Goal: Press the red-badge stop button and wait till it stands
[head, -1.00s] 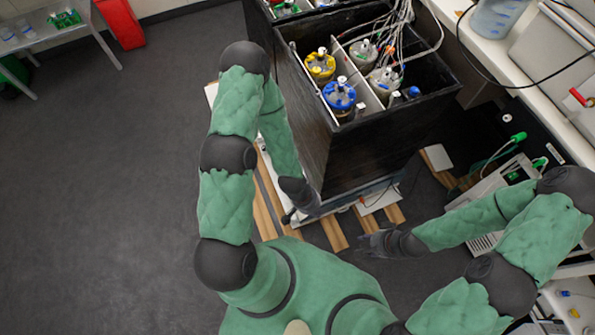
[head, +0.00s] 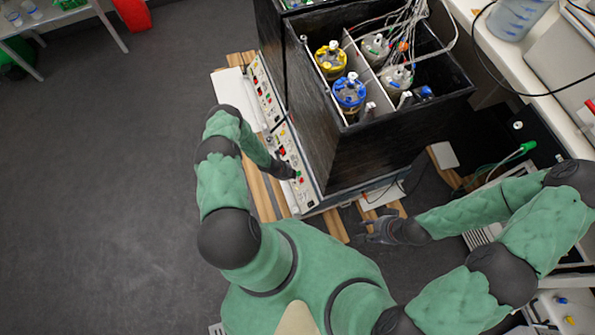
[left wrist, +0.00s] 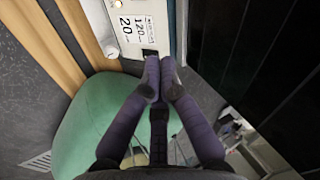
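The shaker's long white control panel (head: 283,150) runs along the left side of the black box, with small red and green marks too small to read. My left gripper (head: 290,172) is at the panel's near part, its fingertips over or beside it. In the left wrist view the fingertips (left wrist: 160,65) are together, with nothing between them. They point at a black switch (left wrist: 149,53) beside a label reading 120 and 20; I cannot tell whether they touch. No red badge can be made out there. My right gripper (head: 380,231) is empty and looks open, away from the panel.
The black box (head: 375,160) holds several bottles with yellow, blue and white caps, tubes rising from them. A second black box stands behind it. Wooden slats (head: 333,222) lie under the shaker. A white bench (head: 520,65) is at right. The floor at left is clear.

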